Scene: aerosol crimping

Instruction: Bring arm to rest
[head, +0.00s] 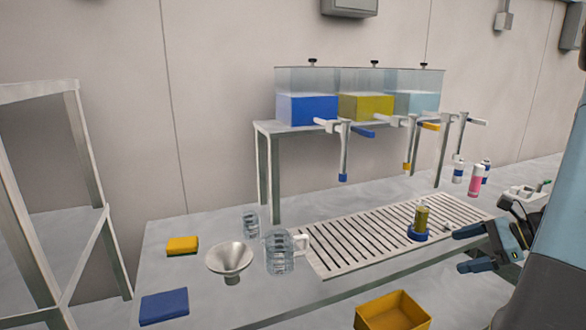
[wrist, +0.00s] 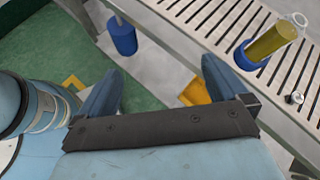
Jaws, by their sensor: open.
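My gripper (head: 470,248) is at the right side of the head view, in front of the bench's front edge. Its two blue fingers are apart with nothing between them, and the gripper also shows in the wrist view (wrist: 158,88). In the wrist view the can (wrist: 272,40) is at the upper right, beyond the right finger.
A yellow bin (head: 392,310) sits low at the front. Three tanks with taps (head: 340,95) stand on a rack behind the grate. Bottles (head: 475,180) stand at the right. A funnel (head: 230,258), a jug (head: 279,252), and blue and yellow sponges (head: 164,305) occupy the left bench.

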